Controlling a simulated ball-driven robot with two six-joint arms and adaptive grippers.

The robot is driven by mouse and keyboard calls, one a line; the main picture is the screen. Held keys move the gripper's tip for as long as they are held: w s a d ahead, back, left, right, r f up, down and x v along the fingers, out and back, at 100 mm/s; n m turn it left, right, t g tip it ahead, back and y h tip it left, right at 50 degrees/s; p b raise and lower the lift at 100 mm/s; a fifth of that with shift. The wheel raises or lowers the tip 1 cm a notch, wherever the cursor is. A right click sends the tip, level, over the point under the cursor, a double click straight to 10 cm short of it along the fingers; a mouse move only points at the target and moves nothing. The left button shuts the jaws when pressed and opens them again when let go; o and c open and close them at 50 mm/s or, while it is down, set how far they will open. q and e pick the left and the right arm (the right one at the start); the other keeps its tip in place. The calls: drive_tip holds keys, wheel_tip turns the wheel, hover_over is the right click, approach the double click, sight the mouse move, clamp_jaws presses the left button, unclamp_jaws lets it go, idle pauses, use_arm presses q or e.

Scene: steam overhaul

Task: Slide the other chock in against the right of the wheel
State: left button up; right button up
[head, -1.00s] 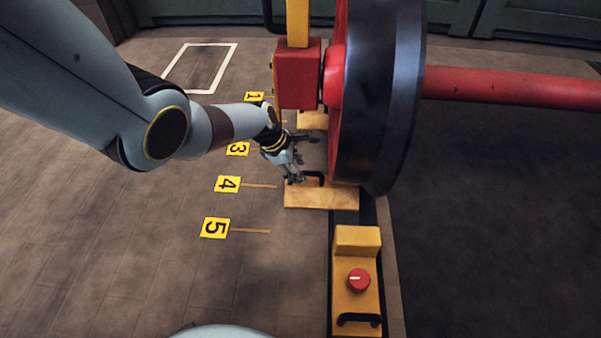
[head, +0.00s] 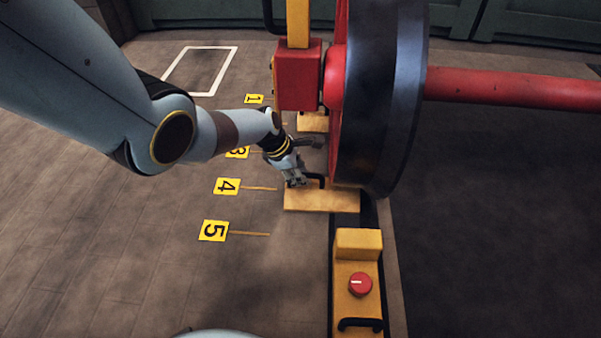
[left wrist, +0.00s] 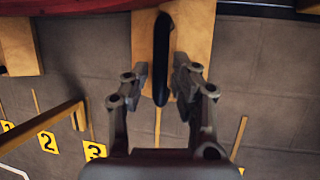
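A yellow chock (head: 325,202) with a black handle (left wrist: 163,50) lies on the floor at the near side of the big dark-rimmed wheel (head: 380,110), close to its lower edge. Whether they touch is unclear. My left gripper (head: 299,182) is low over this chock at its handle. In the left wrist view my gripper (left wrist: 163,82) is open, with one finger on each side of the handle and gaps showing. Another yellow chock (head: 311,122) shows partly beyond the gripper at the far side of the wheel. My right gripper is not in view.
A yellow unit with a red knob (head: 360,284) stands on the rail in front of the chock. A red block (head: 298,75) and red axle (head: 510,88) are at the wheel. Numbered floor tags, such as tag 4 (head: 227,187), lie left; the floor there is clear.

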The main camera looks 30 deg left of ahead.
use_arm(q)
clamp_jaws()
drive_tip(key=shift+o, duration=2.1)
unclamp_jaws()
drive_tip(key=shift+r, duration=0.15)
drive_tip(key=v, duration=1.1)
drive_tip(key=shift+a+r, duration=0.15)
drive_tip(key=shift+r, duration=0.15)
drive_tip(key=shift+s, duration=0.2)
